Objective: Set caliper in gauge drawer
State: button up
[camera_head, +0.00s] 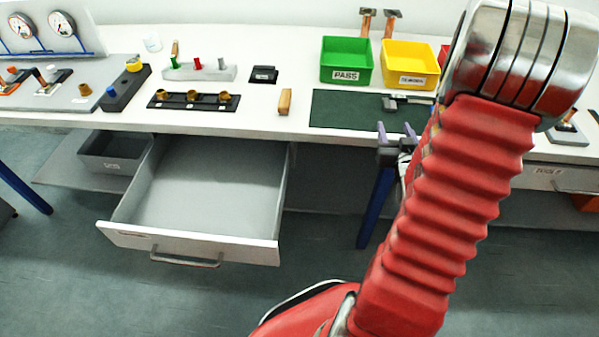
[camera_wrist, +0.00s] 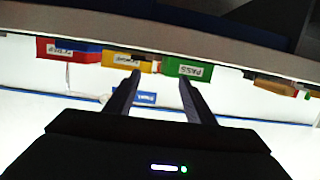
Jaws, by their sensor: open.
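The caliper (camera_head: 404,101), grey and dark, lies on the dark green mat (camera_head: 340,112) on the bench in the head view. My gripper (camera_head: 395,128) is just in front of the bench's front edge, nearer than the caliper and apart from it. In the wrist view my gripper (camera_wrist: 159,78) shows two spread dark fingers with nothing between them. I cannot make out the caliper there. The gauge drawer (camera_head: 188,242) is pulled out below the bench at left, and its grey inside looks empty. The drawer's label is too small to read.
A green PASS bin (camera_head: 346,76) and a yellow bin (camera_head: 409,78) stand behind the mat; they appear inverted in the wrist view. A black block with brass parts (camera_head: 193,101) and a small wooden block (camera_head: 285,102) sit left of the mat. Another drawer (camera_head: 562,178) is at right.

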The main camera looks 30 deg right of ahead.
jog(key=w+a+r+n+g+y, duration=0.15)
jog(key=a+r, duration=0.25)
jog(key=a, duration=0.5)
jog(key=w+a+r+n+g+y, duration=0.1)
jog(key=w+a+r+g+y, duration=0.15)
jog(key=a+r, duration=0.45)
jog(key=s+a+r+n+g+y, duration=0.1)
jog(key=s+a+g+y, duration=0.1)
jog(key=s+a, duration=0.6)
jog(key=s+a+r+n+g+y, duration=0.1)
jog(key=s+a+n+g, duration=0.1)
jog(key=s+a, duration=0.6)
jog(key=a, duration=0.6)
jog(key=shift+s+a+r+y, duration=0.3)
jog(key=shift+r+y, duration=0.1)
jog(key=shift+c, duration=1.2)
jog(key=shift+c, duration=1.1)
